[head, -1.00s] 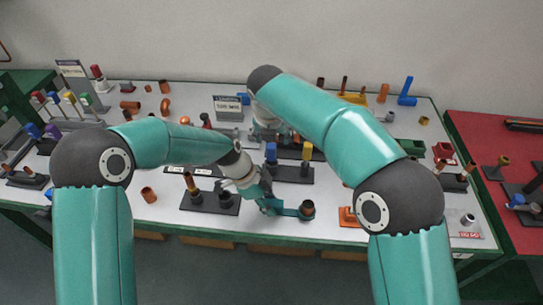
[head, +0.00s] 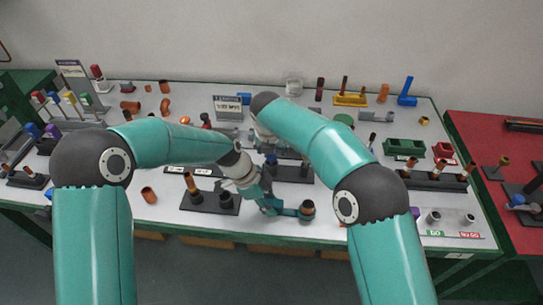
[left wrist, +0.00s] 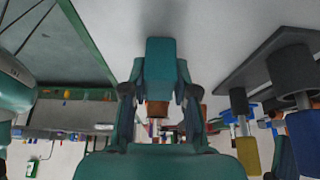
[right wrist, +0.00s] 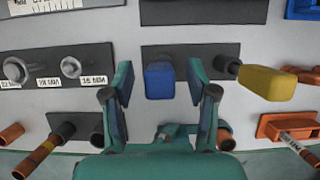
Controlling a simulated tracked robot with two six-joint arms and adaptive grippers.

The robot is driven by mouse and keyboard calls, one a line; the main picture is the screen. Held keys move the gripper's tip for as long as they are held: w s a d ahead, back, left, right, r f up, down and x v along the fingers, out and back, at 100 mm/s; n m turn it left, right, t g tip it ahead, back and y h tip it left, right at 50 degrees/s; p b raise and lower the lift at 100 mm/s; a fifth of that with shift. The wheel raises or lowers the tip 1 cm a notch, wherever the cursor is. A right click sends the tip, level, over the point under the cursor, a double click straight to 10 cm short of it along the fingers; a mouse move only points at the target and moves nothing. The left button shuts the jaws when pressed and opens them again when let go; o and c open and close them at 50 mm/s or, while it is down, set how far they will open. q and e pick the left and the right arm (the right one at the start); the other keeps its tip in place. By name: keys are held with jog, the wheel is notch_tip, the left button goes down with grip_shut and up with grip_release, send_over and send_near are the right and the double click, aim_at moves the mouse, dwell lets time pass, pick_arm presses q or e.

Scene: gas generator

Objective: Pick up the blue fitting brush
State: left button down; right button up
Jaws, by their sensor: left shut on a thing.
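The blue fitting brush (head: 271,159) stands upright on a black base (head: 293,174) near the middle of the table. In the right wrist view its blue handle (right wrist: 159,81) lies between the two fingers of my right gripper (right wrist: 160,88). Those fingers are apart, with gaps on both sides of the handle. In the head view the right gripper is mostly hidden behind my right arm. My left gripper (head: 288,210) is shut on a copper fitting (head: 307,210) near the table's front edge; the fitting also shows in the left wrist view (left wrist: 157,109).
A yellow brush (right wrist: 267,83) stands beside the blue one on the same base. A black stand with brown posts (head: 209,201) is left of my left gripper. Gauges (right wrist: 71,67) on a dark base and a green tray (head: 404,147) stand nearby.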

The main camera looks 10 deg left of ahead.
jog(key=c, duration=1)
jog(key=shift+o, duration=0.2)
jog(key=shift+r, duration=0.1)
notch_tip(320, 180, up, 9)
jog(key=shift+f, duration=0.15)
jog(key=shift+r+m, duration=0.5)
jog(key=shift+s+m+h, duration=0.1)
jog(key=shift+m+h, duration=0.3)
jog(key=s+d+r+m+g+h, duration=0.1)
jog(key=s+d+m+g+h, duration=0.1)
jog(key=s+d+m, duration=0.8)
jog(key=shift+s+d+r+h, duration=0.3)
jog(key=shift+s+d+h, duration=0.25)
jog(key=shift+s, duration=1.05)
